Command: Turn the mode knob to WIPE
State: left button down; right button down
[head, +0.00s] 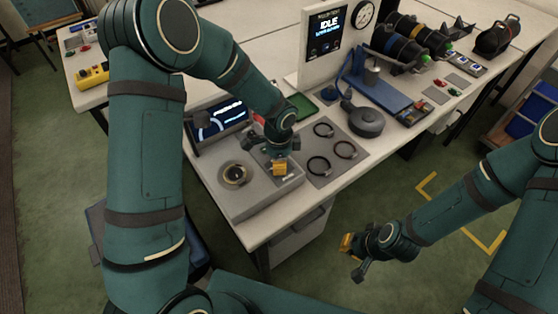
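A grey console (262,200) stands at the table's front left corner. A round dark dial with a pale centre (235,174) sits on its left part. I cannot read any markings to tell if this is the mode knob. My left gripper (278,160) points down over the console's right part, beside a small white label. It hides what is under it, and whether it touches anything or is open is unclear. My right gripper (353,257) is empty, its fingers apart, over the floor right of the table. An upright display (326,35) reads IDLE.
Behind the console is a tilted lit screen (217,121). To its right lie several dark rings on a grey mat (353,145), a round dark pot (366,121) and a blue stand (378,93). Dark cylinders (394,47) lie further back.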

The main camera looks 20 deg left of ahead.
pick_arm(q)
jog(key=shift+s+a, duration=0.1)
dwell(0.4)
jog(key=c, duration=0.7)
grip_release()
jog(key=shift+r, duration=0.1)
jog(key=shift+r, duration=0.3)
notch_tip(320, 180, up, 11)
jog(key=shift+r, duration=0.1)
